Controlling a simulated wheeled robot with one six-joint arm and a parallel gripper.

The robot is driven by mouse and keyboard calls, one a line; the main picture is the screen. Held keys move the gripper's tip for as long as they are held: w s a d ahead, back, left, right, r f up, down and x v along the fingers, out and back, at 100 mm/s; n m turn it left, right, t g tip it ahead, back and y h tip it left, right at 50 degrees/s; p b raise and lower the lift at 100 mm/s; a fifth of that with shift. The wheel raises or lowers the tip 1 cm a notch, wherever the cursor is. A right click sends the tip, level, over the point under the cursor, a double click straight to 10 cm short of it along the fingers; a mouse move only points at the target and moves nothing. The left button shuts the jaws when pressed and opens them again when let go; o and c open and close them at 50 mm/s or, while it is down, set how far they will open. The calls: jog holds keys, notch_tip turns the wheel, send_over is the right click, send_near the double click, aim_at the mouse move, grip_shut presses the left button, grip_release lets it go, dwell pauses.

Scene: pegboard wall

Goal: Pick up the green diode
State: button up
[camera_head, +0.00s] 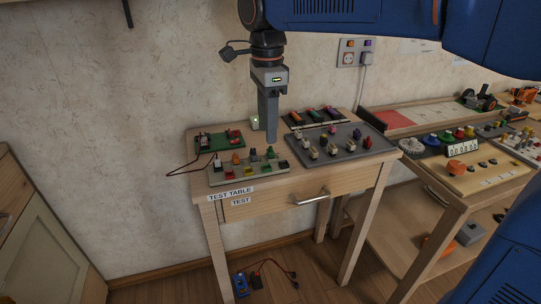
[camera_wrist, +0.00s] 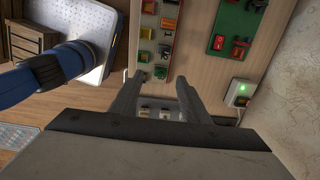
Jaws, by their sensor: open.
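My gripper (camera_head: 271,138) points straight down over the test table, above and behind the near tray of small parts. In the wrist view its two fingers (camera_wrist: 157,88) are apart with nothing between them. I cannot tell which one is the green diode.
A green circuit board (camera_head: 222,142) lies left of the gripper. A dark grey tray (camera_head: 378,145) with several small parts lies to the right. A rack of coloured parts (camera_head: 313,117) stands at the back. A small box with a green light (camera_wrist: 240,92) is by the wall.

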aim_at(271, 153)
jog(key=shift+w+d+f, duration=0.1)
jog(key=shift+d+f, duration=0.05)
jog(key=shift+f, duration=1.4)
jog(key=shift+w+d+f, duration=0.1)
jog(key=shift+f, duration=1.4)
jog(key=shift+c, duration=0.3)
grip_shut()
